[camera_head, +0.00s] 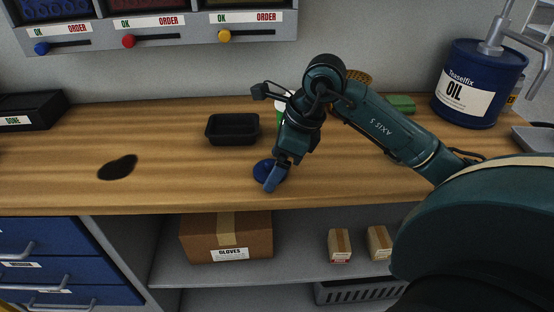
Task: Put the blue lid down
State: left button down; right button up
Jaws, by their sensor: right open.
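The blue lid (262,167) lies on the wooden workbench near its front edge, partly hidden by my right gripper. My right gripper (271,184) points down right at the lid, with a blue fingertip in front of it. The gripper is open, though the gap between its fingers is hard to see. Whether a finger touches the lid I cannot tell. My left gripper is not in view.
A black tray (232,129) stands behind the lid. A dark oil stain (118,167) is at the left. A blue oil drum (478,84) stands at the back right. A green and white item (281,112) is partly hidden behind my arm. The bench's left front is clear.

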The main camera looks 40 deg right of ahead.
jog(key=shift+r, duration=0.2)
jog(key=shift+d+r, duration=0.15)
jog(key=shift+r, duration=0.2)
pick_arm(q)
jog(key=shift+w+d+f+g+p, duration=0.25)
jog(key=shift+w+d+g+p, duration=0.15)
jog(key=shift+p, duration=0.3)
pick_arm(e)
jog(key=v, duration=1.1)
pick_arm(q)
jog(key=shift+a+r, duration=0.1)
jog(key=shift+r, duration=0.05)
pick_arm(e)
jog(key=shift+s, duration=0.15)
